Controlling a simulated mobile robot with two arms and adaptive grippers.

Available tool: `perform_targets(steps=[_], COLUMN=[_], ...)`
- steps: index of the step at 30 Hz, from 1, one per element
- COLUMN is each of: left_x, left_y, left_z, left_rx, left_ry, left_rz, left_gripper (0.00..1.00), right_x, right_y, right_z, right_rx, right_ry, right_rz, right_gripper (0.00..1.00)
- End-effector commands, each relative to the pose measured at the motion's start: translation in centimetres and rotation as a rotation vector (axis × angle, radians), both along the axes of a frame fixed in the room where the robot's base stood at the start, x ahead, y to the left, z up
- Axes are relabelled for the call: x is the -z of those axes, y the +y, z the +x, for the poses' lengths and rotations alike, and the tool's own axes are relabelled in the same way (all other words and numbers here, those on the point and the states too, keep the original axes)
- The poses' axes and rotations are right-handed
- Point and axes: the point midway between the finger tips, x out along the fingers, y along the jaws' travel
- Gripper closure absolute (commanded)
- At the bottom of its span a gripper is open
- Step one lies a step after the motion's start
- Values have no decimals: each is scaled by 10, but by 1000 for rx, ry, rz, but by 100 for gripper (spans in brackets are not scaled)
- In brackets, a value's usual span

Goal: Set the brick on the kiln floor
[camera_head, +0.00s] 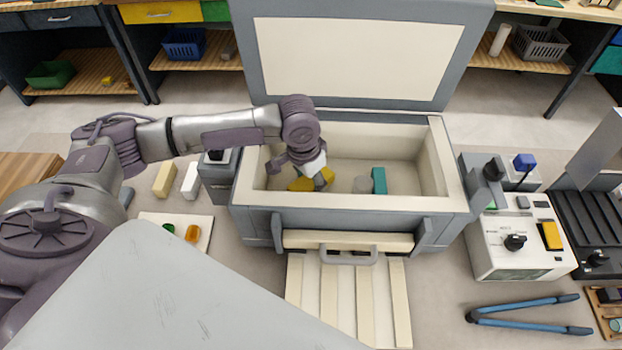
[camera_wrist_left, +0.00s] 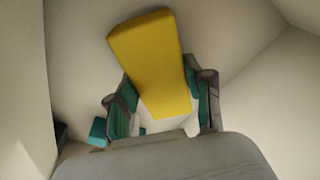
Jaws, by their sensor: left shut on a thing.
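The kiln (camera_head: 455,190) stands open, with its lid (camera_head: 355,55) raised behind it. My left gripper (camera_head: 314,174) reaches down inside it, near the left end of the chamber. It is shut on a yellow brick (camera_head: 301,185). In the left wrist view the brick (camera_wrist_left: 150,55) sticks out between the two fingers, over the pale kiln floor (camera_wrist_left: 85,75). I cannot tell whether the brick touches the floor. The gripper partly hides it in the head view. My right gripper is not in view.
Pale walls surround the chamber, whose right part (camera_head: 405,180) is clear. A controller box (camera_head: 515,240) stands outside at right.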

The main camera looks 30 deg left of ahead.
Motion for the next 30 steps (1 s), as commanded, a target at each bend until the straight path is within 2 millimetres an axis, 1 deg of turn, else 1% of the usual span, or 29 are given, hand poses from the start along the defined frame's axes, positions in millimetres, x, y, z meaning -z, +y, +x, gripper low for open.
perform_targets(steps=[8,22,23,27,30], left_x=[2,12,11,11,11], left_y=[0,0,0,0,0], left_z=[0,0,0,0,0], left_rx=[0,0,0,0,0], left_ry=[-1,-1,-1,-1,-1], left_rz=[0,0,0,0,0], left_gripper=[91,91,44,20,19], right_x=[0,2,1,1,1], right_y=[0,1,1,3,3], right_z=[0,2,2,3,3], right_rx=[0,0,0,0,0], right_ry=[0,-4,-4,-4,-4], right_rz=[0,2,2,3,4], right_gripper=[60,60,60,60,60])
